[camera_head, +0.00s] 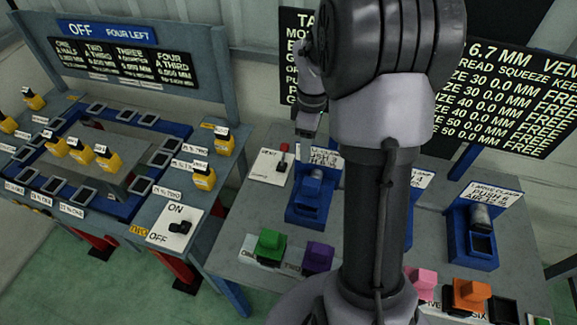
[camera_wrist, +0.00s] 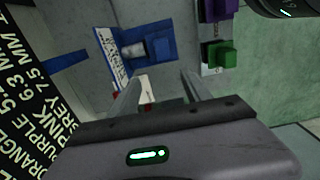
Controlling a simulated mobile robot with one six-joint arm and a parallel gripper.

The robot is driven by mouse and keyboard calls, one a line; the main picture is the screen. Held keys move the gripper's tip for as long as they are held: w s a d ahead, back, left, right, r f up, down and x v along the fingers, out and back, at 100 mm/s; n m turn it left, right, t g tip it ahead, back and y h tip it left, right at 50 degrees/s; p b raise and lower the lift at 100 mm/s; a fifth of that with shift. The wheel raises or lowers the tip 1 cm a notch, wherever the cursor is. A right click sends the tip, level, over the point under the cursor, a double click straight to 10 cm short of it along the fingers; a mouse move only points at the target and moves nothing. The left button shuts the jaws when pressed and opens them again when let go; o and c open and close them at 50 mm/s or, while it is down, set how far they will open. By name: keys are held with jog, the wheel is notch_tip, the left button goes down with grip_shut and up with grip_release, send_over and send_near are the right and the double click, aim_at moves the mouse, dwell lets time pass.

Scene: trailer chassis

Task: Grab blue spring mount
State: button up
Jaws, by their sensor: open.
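No separate part is clearly recognisable as the blue spring mount. A blue block (camera_head: 312,180) shows inside the blue clamp fixture (camera_head: 304,212) left of my arm in the head view; I cannot tell whether it is the mount or part of the fixture. In the wrist view a blue fixture (camera_wrist: 160,48) with a grey cylinder lies beyond my fingers. My gripper (camera_wrist: 160,82) is open and empty, with a white switch panel (camera_wrist: 147,88) behind the gap. In the head view my gripper (camera_head: 308,125) hangs above the table's back-left part. My arm hides the table's middle.
Green (camera_head: 269,245) and purple (camera_head: 318,257) blocks stand along the front edge, with pink (camera_head: 424,280) and orange (camera_head: 470,293) ones right of my arm. Another blue clamp (camera_head: 480,262) stands right. A table with yellow parts (camera_head: 205,177) is left; sign boards (camera_head: 510,95) stand behind.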

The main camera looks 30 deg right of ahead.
jog(key=b, duration=0.1)
send_near(311, 181)
jog(key=shift+s+a+f, duration=0.1)
jog(key=shift+s+a, duration=0.15)
jog(key=shift+s, duration=0.45)
jog(key=f, duration=0.4)
jog(key=f+b, duration=0.1)
jog(key=f, duration=0.2)
jog(key=w+f+b, duration=0.1)
jog(key=f, duration=0.3)
jog(key=shift+w+d+f, duration=0.1)
jog(key=shift+d+f, duration=0.2)
jog(key=shift+f, duration=0.05)
jog(key=shift+r, duration=0.1)
grip_shut()
